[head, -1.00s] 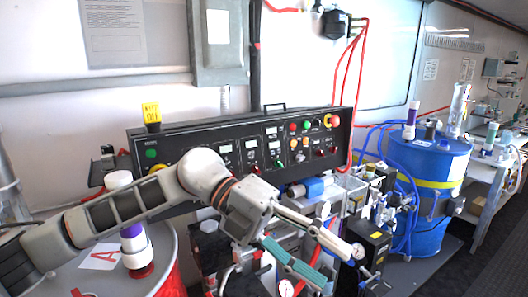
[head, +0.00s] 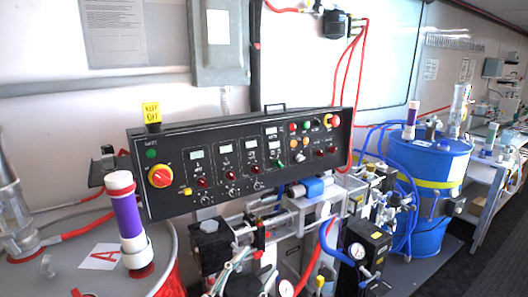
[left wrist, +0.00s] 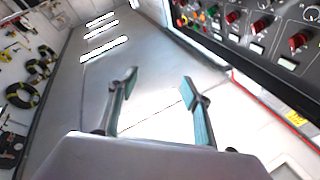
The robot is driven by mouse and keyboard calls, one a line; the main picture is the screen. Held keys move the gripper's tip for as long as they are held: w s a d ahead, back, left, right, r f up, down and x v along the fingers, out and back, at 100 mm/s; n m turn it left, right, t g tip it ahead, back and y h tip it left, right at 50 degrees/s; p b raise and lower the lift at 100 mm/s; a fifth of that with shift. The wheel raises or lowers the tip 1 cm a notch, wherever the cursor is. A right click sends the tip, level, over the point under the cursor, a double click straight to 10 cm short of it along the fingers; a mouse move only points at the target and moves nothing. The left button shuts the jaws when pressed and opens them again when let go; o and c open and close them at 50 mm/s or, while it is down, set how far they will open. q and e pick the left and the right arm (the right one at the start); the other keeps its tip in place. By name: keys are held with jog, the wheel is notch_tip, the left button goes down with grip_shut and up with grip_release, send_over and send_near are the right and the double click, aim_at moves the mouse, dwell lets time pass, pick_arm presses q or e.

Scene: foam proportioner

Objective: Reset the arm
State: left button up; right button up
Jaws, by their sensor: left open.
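My left gripper (left wrist: 160,80) shows in the left wrist view with two teal fingers spread apart and nothing between them. In the head view, what seems to be its fingers (head: 252,265) shows low in the middle, in front of the pump fittings; the rest of that arm is out of the picture. The fingers appear apart from the control panel (head: 238,160), which stands above and behind them. My right gripper is in neither view.
A drum with a purple-and-white tube (head: 130,222) stands at left. A blue drum (head: 428,170) with blue hoses stands at right. Gauges, valves and a red hose (head: 318,258) crowd the lower middle. The panel also shows in the left wrist view (left wrist: 240,50).

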pick_arm(q)
jog(key=s+a+f+n+y, duration=0.2)
jog(key=a+f+n+y, duration=0.3)
jog(key=f, duration=0.6)
jog(key=s+a+f+n+g+y, duration=0.2)
jog(key=s+a+f, duration=0.5)
jog(key=f, duration=0.5)
jog(key=s+a+f+n+g+y, duration=0.2)
jog(key=s+a+f+g+y, duration=0.2)
jog(key=s+a+f, duration=0.4)
jog(key=s+f+y, duration=0.1)
jog(key=s+f, duration=0.3)
jog(key=shift+f+n, duration=0.25)
jog(key=shift+n, duration=0.05)
